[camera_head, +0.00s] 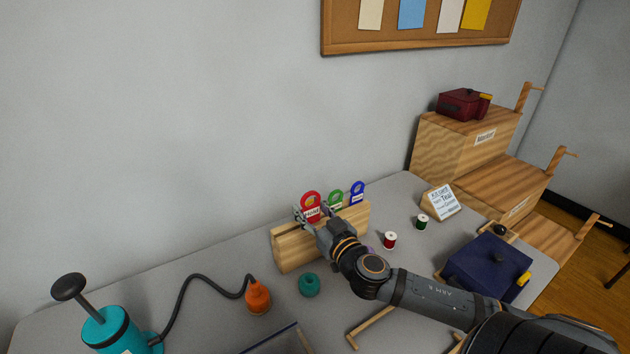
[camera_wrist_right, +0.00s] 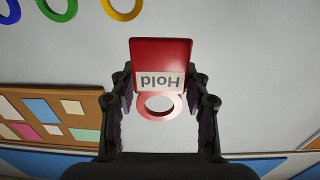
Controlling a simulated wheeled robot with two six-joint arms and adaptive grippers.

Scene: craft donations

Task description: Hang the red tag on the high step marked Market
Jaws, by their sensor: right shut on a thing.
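The red tag (camera_head: 311,199) has a ring and a white label; in the right wrist view the red tag (camera_wrist_right: 160,54) shows "Hold" upside down. My right gripper (camera_head: 314,214) is shut on it, at the wooden rack (camera_head: 295,252); the wrist view shows the fingers (camera_wrist_right: 160,105) on both sides of its ring. I cannot tell whether the tag is clear of the rack. The high step (camera_head: 460,140) is the top of a wooden stair at the right, with a small label (camera_head: 485,137) hard to read and a peg (camera_head: 526,97). My left gripper is out of view.
A green tag (camera_head: 336,199) and a blue tag (camera_head: 357,192) stand in the rack. A dark red box (camera_head: 463,103) sits on the high step. A sign (camera_head: 440,202), red spool (camera_head: 390,240), green spool (camera_head: 422,222) and navy box (camera_head: 487,267) lie between rack and stair.

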